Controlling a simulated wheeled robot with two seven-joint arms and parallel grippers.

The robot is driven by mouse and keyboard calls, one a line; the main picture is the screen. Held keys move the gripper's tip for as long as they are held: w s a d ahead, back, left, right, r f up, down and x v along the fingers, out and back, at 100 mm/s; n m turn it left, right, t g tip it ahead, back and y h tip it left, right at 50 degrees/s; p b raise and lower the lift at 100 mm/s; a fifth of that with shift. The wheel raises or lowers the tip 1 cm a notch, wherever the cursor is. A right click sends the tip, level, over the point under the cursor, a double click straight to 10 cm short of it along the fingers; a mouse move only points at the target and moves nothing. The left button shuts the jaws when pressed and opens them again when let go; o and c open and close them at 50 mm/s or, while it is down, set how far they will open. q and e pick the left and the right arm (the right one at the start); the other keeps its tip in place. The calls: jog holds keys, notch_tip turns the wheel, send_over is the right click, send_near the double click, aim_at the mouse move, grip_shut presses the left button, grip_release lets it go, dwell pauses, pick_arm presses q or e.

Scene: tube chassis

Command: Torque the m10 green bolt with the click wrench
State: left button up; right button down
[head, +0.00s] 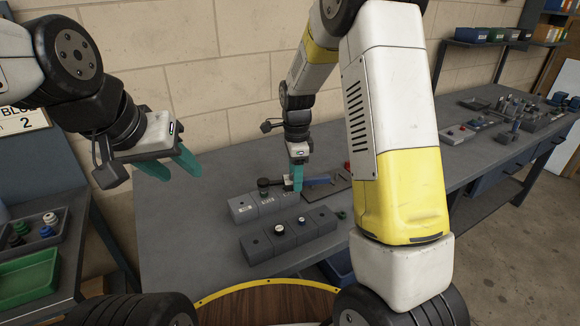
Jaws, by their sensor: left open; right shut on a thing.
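My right gripper (296,183) is shut on the click wrench (320,181), which lies level across the fingers above the back row of grey blocks. Its blue handle points right and its dark head (264,183) points left. I cannot tell whether the head touches a bolt beneath it. A small dark green piece (342,214) sits to the right of the blocks, partly beside my arm; I cannot tell if it is the m10 green bolt. My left gripper (174,165) is open and empty in the air, left of the blocks.
Grey blocks stand in a back row (243,208) and a front row (258,247) on the grey bench (165,215). A dark tray (318,193) lies behind. A green bin (28,278) and coloured caps (18,229) are on the left table. The bench's left end is clear.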

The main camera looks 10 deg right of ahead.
jog(key=shift+f, duration=0.15)
jog(key=shift+f, duration=0.75)
jog(key=c, duration=0.6)
grip_release()
